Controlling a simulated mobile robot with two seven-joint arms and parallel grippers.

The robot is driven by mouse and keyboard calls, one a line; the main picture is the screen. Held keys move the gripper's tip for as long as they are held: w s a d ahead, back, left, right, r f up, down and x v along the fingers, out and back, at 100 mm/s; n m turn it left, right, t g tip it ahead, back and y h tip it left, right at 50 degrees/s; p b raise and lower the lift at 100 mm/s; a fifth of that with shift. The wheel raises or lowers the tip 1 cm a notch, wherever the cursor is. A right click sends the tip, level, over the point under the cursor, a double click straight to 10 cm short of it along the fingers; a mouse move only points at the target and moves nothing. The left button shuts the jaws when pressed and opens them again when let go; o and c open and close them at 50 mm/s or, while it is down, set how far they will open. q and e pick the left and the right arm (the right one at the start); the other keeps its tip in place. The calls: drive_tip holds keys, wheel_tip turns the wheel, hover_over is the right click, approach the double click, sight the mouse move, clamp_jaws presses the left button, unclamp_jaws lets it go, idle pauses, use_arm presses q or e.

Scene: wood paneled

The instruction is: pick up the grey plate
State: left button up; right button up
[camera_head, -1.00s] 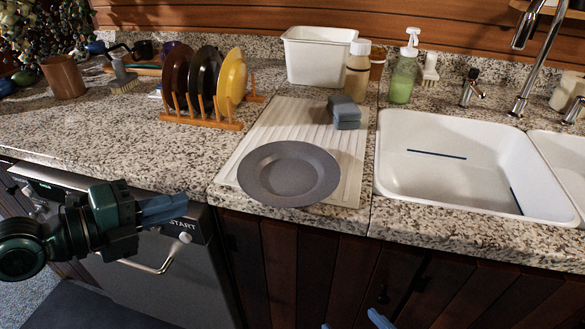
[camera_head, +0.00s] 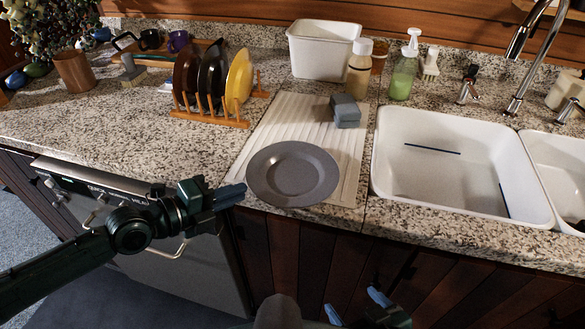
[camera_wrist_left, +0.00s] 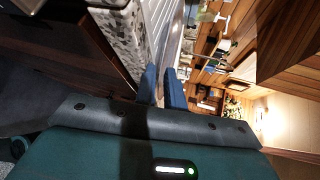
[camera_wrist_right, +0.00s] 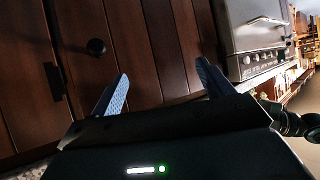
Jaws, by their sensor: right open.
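The grey plate (camera_head: 292,173) lies flat on the white ribbed drainboard (camera_head: 262,140), near the counter's front edge. My left gripper (camera_head: 236,194) is at the plate's front-left side, its blue fingertips close to the rim; I cannot tell whether they touch it. In the left wrist view its fingers (camera_wrist_left: 162,80) stand close together with a narrow gap and nothing seen held. My right gripper (camera_head: 355,304) is low in front of the cabinets, below the counter. In the right wrist view its fingers (camera_wrist_right: 160,80) are wide apart and empty.
A grey sponge (camera_head: 345,111) lies on the drainboard behind the plate. A wooden rack (camera_head: 210,118) with brown, black and yellow plates stands behind left. The white sink (camera_head: 430,180) is to the right. Bottles and a white tub (camera_head: 322,52) stand at the back.

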use_arm(q)
drive_tip(key=x, duration=0.3)
drive_tip(key=shift+p, duration=0.3)
drive_tip(key=shift+a, duration=0.1)
clamp_jaws()
drive_tip(key=shift+r, duration=0.3)
wheel_tip(320, 180, up, 10)
drive_tip(key=shift+f, duration=0.15)
idle(0.7)
drive_tip(key=shift+s, duration=0.1)
